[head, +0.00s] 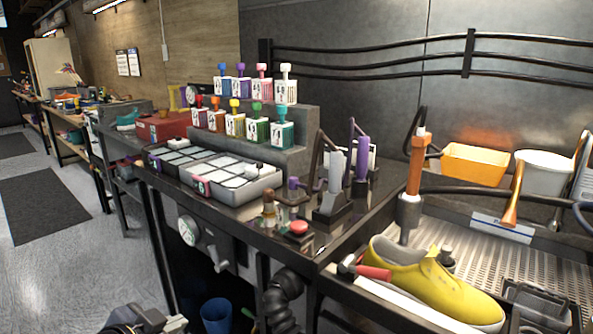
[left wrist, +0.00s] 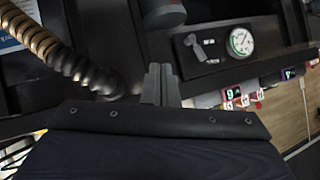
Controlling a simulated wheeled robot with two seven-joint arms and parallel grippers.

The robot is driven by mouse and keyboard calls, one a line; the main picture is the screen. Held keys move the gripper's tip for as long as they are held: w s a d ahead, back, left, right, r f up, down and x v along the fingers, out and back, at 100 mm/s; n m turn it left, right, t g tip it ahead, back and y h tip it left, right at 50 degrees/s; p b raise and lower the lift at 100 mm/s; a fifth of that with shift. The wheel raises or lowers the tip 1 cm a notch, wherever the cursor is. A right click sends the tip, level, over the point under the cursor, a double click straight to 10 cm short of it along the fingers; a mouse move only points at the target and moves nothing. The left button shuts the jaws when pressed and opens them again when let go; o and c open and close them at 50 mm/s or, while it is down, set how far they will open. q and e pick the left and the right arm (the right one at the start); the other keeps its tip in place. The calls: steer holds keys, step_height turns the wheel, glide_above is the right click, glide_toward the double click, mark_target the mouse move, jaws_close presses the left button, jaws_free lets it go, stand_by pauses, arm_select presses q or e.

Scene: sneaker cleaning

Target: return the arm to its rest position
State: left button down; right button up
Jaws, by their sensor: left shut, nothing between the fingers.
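My left gripper (head: 176,323) is low at the bottom edge of the head view, in front of the workbench and apart from it. In the left wrist view its two fingers (left wrist: 160,84) are together, with nothing between them. The bench's dark front, with a round gauge (left wrist: 241,41), shows beyond the fingers in that view. My right gripper is in neither view. A yellow sneaker (head: 432,285) lies at the sink on the right, far from my left gripper.
The workbench holds trays of pads (head: 230,178), several coloured bottles (head: 257,128) and upright tools (head: 335,175). A red-handled brush (head: 370,271) lies beside the sneaker. A black ribbed hose (head: 283,300) and a blue bin (head: 216,314) are below the bench. Floor (head: 90,255) at left is clear.

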arm_select(q)
steer(key=s+d+f+n+g, duration=0.1)
steer(key=s+f+n+g, duration=0.25)
steer(key=s, duration=0.45)
steer(key=s+d+f+n+g, duration=0.1)
steer(key=s+f+n+g, duration=0.1)
steer(key=s+n, duration=0.45)
steer(key=s+r+p, duration=0.3)
steer(key=r+p, duration=1.5)
steer(key=shift+d+m+h, duration=0.2)
steer(key=shift+m+h, duration=0.1)
steer(key=shift+m, duration=0.1)
steer(key=shift+s+r, duration=0.1)
